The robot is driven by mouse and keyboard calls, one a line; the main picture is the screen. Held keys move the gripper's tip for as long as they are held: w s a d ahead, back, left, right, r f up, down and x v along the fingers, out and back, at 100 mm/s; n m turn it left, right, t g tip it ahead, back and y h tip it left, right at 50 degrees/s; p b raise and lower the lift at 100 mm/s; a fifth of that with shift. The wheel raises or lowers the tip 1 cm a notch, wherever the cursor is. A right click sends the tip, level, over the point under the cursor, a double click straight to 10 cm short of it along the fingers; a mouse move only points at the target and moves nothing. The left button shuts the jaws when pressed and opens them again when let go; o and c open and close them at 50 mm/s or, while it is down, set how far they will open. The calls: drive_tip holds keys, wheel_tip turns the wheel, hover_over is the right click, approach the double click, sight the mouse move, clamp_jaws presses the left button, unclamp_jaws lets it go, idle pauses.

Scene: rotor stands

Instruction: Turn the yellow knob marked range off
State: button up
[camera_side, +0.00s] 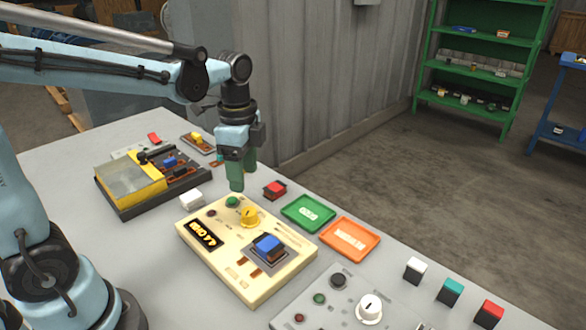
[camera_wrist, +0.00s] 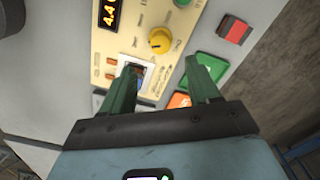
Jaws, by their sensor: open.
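The yellow knob (camera_side: 250,216) stands on the cream control box (camera_side: 236,285) on the table. Any "range" lettering is too small to read. My gripper (camera_side: 236,186) points down above the back part of the box, near the green button (camera_side: 232,201). In the wrist view my gripper (camera_wrist: 161,66) has its two green fingers apart with nothing held between them. It is not touching the knob.
The box also carries a blue switch (camera_side: 267,245) and a lit display (camera_side: 202,233). A red-topped block (camera_side: 274,190), a green tray (camera_side: 308,213) and an orange tray (camera_side: 350,237) lie to the right. A grey panel (camera_side: 335,305) with a white knob (camera_side: 369,307) is in front.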

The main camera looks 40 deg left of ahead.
sight(248, 211)
wheel_tip(248, 211, down, 9)
drive_tip(key=shift+f, duration=0.1)
idle(0.4)
drive_tip(key=c, duration=1)
drive_tip(key=shift+c, duration=0.2)
drive_tip(key=shift+n, duration=0.4)
drive_tip(key=n, duration=1.1)
drive_tip(key=shift+d, duration=0.1)
